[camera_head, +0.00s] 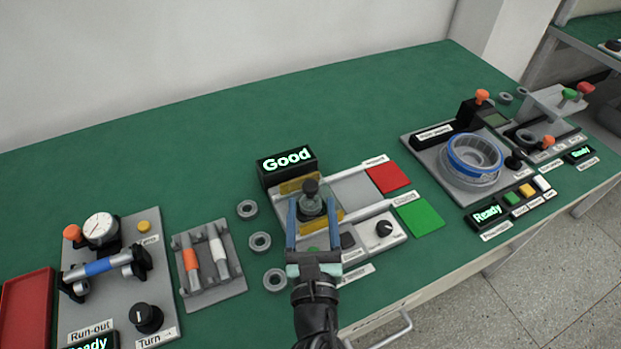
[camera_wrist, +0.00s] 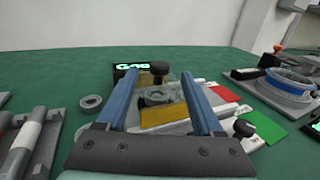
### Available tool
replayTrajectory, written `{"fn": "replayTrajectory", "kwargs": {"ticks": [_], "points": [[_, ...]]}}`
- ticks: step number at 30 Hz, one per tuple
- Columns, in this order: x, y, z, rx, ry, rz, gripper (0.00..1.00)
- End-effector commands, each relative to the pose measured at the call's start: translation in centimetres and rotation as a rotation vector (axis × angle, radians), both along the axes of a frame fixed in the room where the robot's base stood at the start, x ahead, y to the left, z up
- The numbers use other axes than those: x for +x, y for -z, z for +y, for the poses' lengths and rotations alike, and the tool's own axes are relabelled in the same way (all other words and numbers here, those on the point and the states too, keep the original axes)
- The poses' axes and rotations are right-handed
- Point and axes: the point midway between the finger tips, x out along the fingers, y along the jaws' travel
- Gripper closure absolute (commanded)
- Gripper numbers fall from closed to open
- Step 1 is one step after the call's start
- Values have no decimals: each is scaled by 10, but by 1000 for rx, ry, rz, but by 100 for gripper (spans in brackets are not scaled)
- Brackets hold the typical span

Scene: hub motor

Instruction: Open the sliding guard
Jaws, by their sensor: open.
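The guard appears to be the yellow-edged see-through cover (camera_head: 296,185) on the middle station, in front of the display reading "Good". In the wrist view its yellow panel (camera_wrist: 163,116) faces me. A black knob (camera_head: 310,187) stands up at the cover, and a round grey part shows below it in the wrist view. My gripper (camera_head: 313,203) is open, its two blue fingers reaching over the station with the knob between or just beyond their tips. I cannot tell whether the fingers touch it. My gripper hides part of the cover and the station's front.
The station has a dial (camera_head: 384,229), a red pad (camera_head: 389,178) and a green pad (camera_head: 421,218) at its right. Several grey rings (camera_head: 260,242) lie to its left, beside a tool rack (camera_head: 207,264). A fixture with a blue ring (camera_head: 474,157) stands farther right. Bare green table lies behind.

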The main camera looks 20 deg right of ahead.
Motion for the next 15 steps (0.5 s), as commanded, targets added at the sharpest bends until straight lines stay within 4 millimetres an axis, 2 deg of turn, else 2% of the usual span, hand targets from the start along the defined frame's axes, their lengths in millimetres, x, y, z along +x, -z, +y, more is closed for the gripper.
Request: {"fn": "replayTrajectory", "kwargs": {"ticks": [1,6,15], "points": [[10,-3,-3,2,0,-3,32],[34,-2,-13,3,0,-3,32],[55,-1,-20,2,0,-2,32]]}}
